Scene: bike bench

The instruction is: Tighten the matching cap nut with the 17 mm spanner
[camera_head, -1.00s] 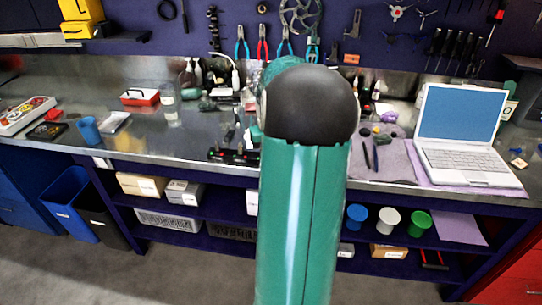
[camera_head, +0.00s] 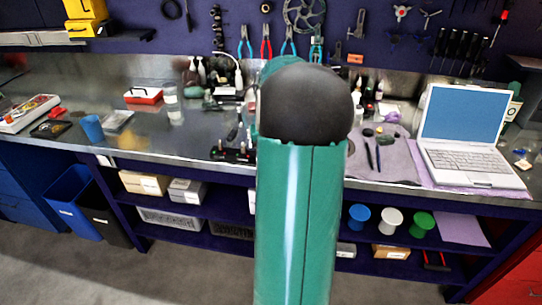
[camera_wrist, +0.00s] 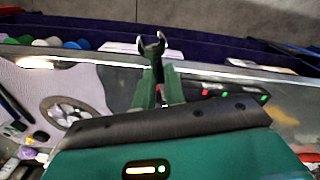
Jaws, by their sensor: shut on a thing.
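In the wrist view, my gripper (camera_wrist: 161,88) has its green fingers closed on a dark spanner (camera_wrist: 152,50). The spanner's open-ended head points away from the fingers, towards the bench's front edge. Its size mark cannot be read. A black bar with red and green spots (camera_wrist: 228,93) lies to the right of the fingers, apart from the spanner head; the bar also shows in the head view (camera_head: 232,153). Cap nuts are too small to tell apart. In the head view my arm hides the gripper and spanner.
An open laptop (camera_head: 463,130) stands at the right beside a grey mat (camera_head: 395,165) with dark tools. A blue cup (camera_head: 92,128) and a red-and-white box (camera_head: 143,96) are on the left. A round wheel-like part (camera_wrist: 70,113) lies left of my gripper. Bins (camera_head: 75,200) stand below.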

